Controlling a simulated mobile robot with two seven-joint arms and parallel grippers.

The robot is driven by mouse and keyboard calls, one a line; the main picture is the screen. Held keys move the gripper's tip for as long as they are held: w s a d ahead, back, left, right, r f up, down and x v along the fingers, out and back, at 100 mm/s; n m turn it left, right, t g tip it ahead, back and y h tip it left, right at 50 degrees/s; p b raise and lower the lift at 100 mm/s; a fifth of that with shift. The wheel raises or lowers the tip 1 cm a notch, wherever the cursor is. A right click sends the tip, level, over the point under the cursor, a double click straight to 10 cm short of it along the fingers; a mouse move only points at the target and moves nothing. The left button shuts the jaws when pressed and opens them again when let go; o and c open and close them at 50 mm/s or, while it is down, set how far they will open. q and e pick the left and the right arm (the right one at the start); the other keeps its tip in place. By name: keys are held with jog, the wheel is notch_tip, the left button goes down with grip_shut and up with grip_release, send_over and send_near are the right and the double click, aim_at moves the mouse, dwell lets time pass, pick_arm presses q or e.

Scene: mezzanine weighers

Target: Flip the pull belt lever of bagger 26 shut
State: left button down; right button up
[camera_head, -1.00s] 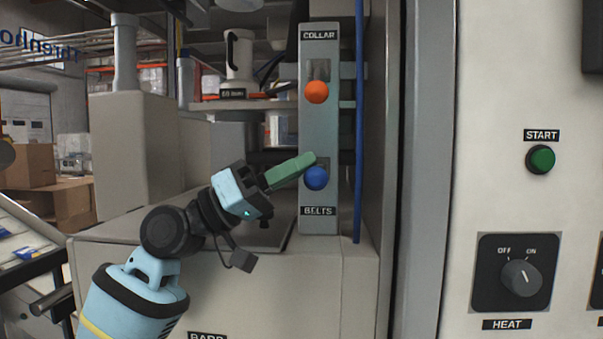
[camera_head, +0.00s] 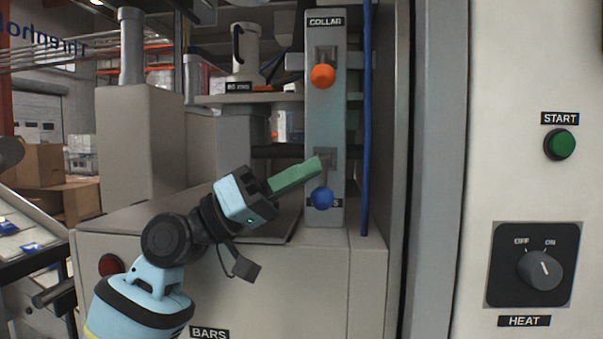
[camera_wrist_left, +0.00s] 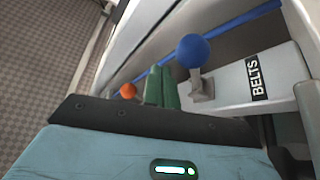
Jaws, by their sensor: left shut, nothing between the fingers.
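The belts lever has a blue ball knob (camera_head: 322,198) on the grey upright panel (camera_head: 325,120). The knob hangs low, partly covering the BELTS label. My left gripper (camera_head: 319,163) has green fingers, shut and empty, with the tips just above the blue knob, at the lever's slot. In the left wrist view the blue knob (camera_wrist_left: 193,50) is to the right of the green fingers (camera_wrist_left: 160,88), on a short metal stem beside the BELTS label (camera_wrist_left: 256,77). I cannot tell whether the fingertips touch the lever. My right gripper is not in view.
The collar lever's orange knob (camera_head: 323,76) is higher on the same panel. A blue vertical tube (camera_head: 367,120) runs just right of the panel. Further right are a green START button (camera_head: 560,145) and the HEAT switch (camera_head: 540,268). A shelf (camera_head: 250,98) is behind.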

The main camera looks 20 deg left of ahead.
pick_arm(q)
jog(key=s+d+r+p, duration=0.1)
jog(key=s+d+r, duration=0.1)
jog(key=s, duration=0.5)
jog(key=s+d+r+p, duration=0.1)
jog(key=s+d+r, duration=0.2)
jog(key=s, duration=0.5)
jog(key=shift+s, duration=0.15)
dwell(0.5)
